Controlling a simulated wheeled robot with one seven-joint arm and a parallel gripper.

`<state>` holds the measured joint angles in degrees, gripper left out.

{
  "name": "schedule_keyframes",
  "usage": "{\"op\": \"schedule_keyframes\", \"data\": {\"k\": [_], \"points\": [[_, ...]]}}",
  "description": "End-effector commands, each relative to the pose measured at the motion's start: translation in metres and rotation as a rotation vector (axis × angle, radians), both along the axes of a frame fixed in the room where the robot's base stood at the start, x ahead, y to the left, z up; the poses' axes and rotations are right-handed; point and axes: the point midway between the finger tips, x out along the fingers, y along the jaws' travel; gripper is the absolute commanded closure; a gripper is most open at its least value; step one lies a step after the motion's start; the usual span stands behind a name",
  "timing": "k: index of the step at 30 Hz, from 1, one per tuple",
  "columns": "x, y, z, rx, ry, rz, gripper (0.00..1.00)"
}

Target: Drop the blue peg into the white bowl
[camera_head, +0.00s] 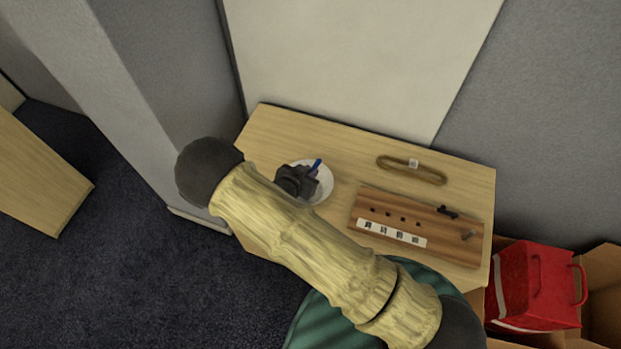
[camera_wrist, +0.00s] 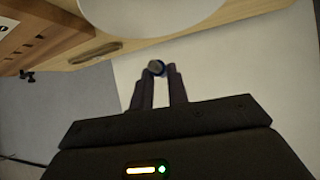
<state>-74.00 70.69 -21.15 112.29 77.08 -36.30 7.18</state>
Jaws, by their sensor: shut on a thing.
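The white bowl (camera_head: 325,187) sits on the left part of the wooden table, partly hidden by my gripper. My gripper (camera_head: 309,174) is shut on the blue peg (camera_head: 316,164), which shows over the bowl's far side in the head view. In the wrist view, the peg (camera_wrist: 155,68) appears nearly end-on, with a grey end and a blue edge, between the fingertips of my gripper (camera_wrist: 155,73). The bowl (camera_wrist: 150,18) shows there at the top edge, cut off by the frame. The height of the peg above the bowl cannot be told.
A wooden board (camera_head: 437,221) with several dark holes, a white label strip and small parts lies right of the bowl on the table (camera_head: 270,125). A tan loop (camera_head: 395,163) with a white tag lies behind it. A red bag (camera_head: 535,285) is beyond the table's right end.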

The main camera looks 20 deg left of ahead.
Motion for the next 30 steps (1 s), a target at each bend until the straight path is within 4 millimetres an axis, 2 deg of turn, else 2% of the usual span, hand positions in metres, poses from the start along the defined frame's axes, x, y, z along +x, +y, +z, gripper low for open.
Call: {"op": "schedule_keyframes", "data": {"k": [14,24,30], "points": [[0.000,0.000,-0.006,0.000,0.000,0.000,1.00],[0.000,0.000,-0.043,-0.002,-0.001,0.001,1.00],[0.000,0.000,-0.058,0.001,0.000,0.001,1.00]]}}
